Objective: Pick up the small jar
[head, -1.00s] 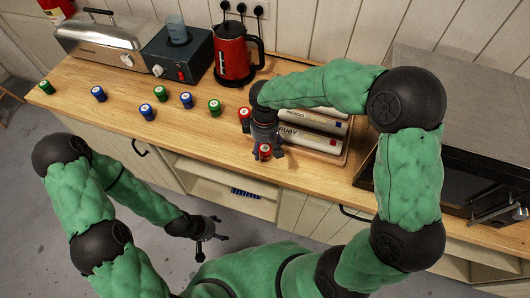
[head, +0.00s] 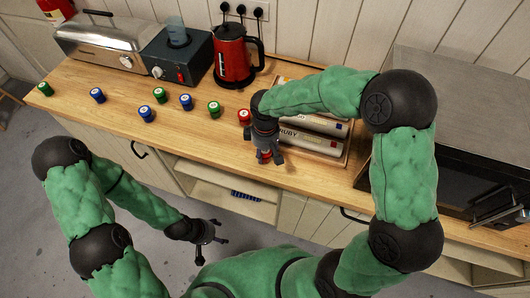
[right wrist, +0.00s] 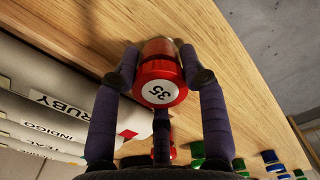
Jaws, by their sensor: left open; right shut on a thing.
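A small red jar with a white lid label marked 35 (right wrist: 160,88) is between the fingers of my right gripper (right wrist: 159,80) in the right wrist view. My right gripper (head: 267,156) is shut on it, low over the front part of the wooden counter. In the head view the gripper mostly hides this jar (head: 265,155). I cannot tell whether it still touches the counter. Another red jar (head: 244,116) stands just behind the gripper. Green jars (head: 214,109) and blue jars (head: 186,101) stand to the left. My left gripper (head: 212,243) is open and empty, in front of the counter.
A red kettle (head: 232,55), a dark box appliance (head: 178,55) and a metal appliance (head: 100,40) line the back. A microwave (head: 450,170) stands at the right.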

